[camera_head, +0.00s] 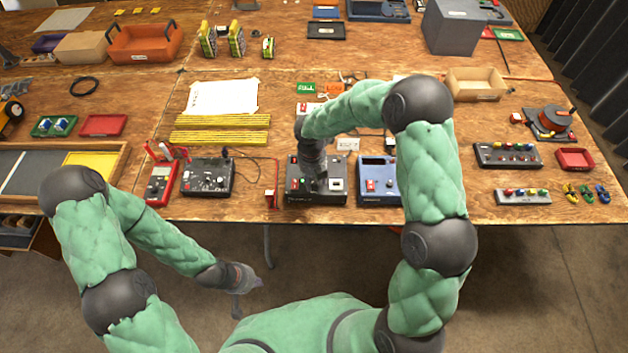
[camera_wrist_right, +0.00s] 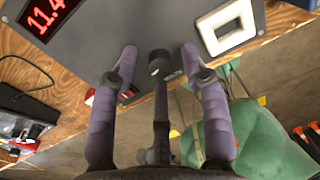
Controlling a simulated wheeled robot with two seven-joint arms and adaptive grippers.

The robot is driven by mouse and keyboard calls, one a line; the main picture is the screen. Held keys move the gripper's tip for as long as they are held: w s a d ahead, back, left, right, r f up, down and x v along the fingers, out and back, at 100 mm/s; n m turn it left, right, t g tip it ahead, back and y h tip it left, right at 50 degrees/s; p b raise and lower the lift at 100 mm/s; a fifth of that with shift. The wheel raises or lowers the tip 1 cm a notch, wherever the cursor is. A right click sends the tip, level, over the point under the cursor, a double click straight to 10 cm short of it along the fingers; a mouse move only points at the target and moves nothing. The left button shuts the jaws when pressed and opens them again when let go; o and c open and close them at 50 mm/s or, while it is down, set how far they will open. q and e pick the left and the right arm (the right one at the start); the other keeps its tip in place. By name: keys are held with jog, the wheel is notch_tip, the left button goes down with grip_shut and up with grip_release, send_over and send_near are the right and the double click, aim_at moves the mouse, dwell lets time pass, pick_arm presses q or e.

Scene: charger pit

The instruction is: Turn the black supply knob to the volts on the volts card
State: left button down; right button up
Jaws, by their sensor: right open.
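The dark grey supply box (camera_head: 300,197) stands at the table's front edge, below my right gripper. In the right wrist view its panel (camera_wrist_right: 105,35) carries a red lit display (camera_wrist_right: 42,15), cut off by the frame, reading "11.4". The small round black knob (camera_wrist_right: 160,63) lies between the two fingertips of my right gripper (camera_wrist_right: 159,55), which is open with a gap on either side. In the head view my right gripper (camera_head: 314,178) hides the knob. My left gripper (camera_head: 249,293) is open and empty in front of the table. I cannot tell which card is the volts card.
A blue device (camera_head: 378,165) stands right beside the supply, and a black box (camera_head: 207,177) and red meter (camera_head: 160,184) stand to its left. A white square frame (camera_wrist_right: 230,28) is on the panel near the right finger.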

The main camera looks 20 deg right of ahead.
jog(key=shift+f, duration=0.2)
grip_shut()
dwell(0.3)
